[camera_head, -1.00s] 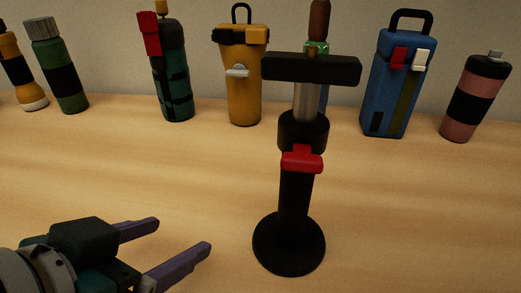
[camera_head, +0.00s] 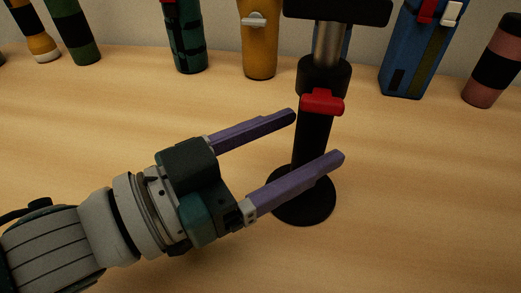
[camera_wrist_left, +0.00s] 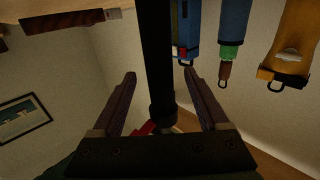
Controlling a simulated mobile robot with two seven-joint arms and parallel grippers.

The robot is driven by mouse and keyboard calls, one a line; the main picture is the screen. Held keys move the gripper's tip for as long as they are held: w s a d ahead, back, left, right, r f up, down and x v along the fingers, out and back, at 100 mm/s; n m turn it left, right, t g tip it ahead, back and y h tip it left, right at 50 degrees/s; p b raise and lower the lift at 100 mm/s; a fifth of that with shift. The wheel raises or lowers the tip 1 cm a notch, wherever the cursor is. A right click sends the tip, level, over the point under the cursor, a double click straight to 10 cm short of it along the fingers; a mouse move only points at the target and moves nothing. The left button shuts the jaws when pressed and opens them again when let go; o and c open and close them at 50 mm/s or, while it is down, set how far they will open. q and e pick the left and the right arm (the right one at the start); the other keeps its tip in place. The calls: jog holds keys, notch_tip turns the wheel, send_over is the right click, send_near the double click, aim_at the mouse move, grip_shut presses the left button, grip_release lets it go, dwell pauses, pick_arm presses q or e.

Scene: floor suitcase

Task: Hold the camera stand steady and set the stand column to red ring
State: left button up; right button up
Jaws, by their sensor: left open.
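The camera stand is a black column (camera_head: 313,141) on a round black base (camera_head: 303,207), upright on the table. It has a black collar with a red lever (camera_head: 322,102), a silver rod (camera_head: 327,43) above, and a black crossbar (camera_head: 340,10) cut by the top edge. My left gripper (camera_head: 316,137) is open, with its purple fingers at the column below the red lever. The near finger passes in front of the column. In the left wrist view the column (camera_wrist_left: 156,50) shows between the spread fingers, with no contact visible. No red ring can be made out. My right gripper is not in view.
Behind the stand are a yellow bottle (camera_head: 259,45), a dark green bottle (camera_head: 187,40), a blue case (camera_head: 410,50) and a pink-and-black bottle (camera_head: 496,65). More bottles (camera_head: 75,30) stand at the back left. The table (camera_head: 420,180) is clear right of the stand.

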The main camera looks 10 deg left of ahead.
pick_arm(q)
jog(key=x, duration=0.5)
jog(key=shift+w+d, duration=0.2)
grip_shut()
dwell(0.5)
